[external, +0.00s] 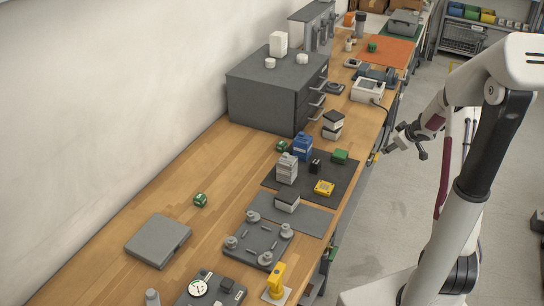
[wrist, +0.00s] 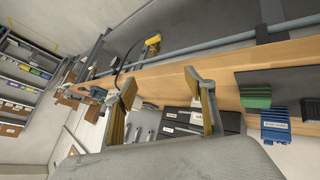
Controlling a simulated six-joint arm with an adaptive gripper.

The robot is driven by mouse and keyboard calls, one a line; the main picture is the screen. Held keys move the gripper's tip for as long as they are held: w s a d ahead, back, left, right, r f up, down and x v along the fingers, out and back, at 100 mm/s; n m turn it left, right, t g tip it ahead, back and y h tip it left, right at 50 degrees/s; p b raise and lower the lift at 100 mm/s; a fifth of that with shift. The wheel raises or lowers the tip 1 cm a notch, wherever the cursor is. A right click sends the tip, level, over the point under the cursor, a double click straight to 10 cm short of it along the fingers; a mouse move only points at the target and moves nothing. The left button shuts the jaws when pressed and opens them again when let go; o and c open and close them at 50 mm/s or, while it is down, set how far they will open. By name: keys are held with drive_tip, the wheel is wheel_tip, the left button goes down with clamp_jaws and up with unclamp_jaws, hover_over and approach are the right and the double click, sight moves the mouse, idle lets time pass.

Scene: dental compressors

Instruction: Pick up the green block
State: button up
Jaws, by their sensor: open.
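A small green block (external: 340,156) lies on the dark mat near the bench's right edge. In the wrist view a ribbed green block (wrist: 255,96) shows at the right, beside a blue block (wrist: 275,122). My gripper (external: 384,151) is at the right, beyond the bench edge and apart from the block. In the wrist view my two fingers (wrist: 160,80) are spread with nothing between them, and the green block is to their right.
A grey-black box (external: 333,124) stands behind. Bare wood shows at the left.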

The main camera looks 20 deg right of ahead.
wheel_tip(320, 180, down, 2)
drive_tip(key=w+a+n+y, duration=0.1)
drive_tip(key=w+a+y, duration=0.1)
drive_tip(key=n+g+y, duration=0.1)
drive_tip(key=n+y, duration=0.3)
drive_tip(key=y, duration=0.3)
approach(343, 153)
drive_tip(key=x, duration=0.3)
drive_tip(key=shift+d+f, duration=0.2)
drive_tip(key=shift+a+r+m, duration=0.15)
drive_tip(key=shift+a+m, duration=0.1)
drive_tip(key=shift+m, duration=0.05)
drive_tip(key=shift+x, duration=1.35)
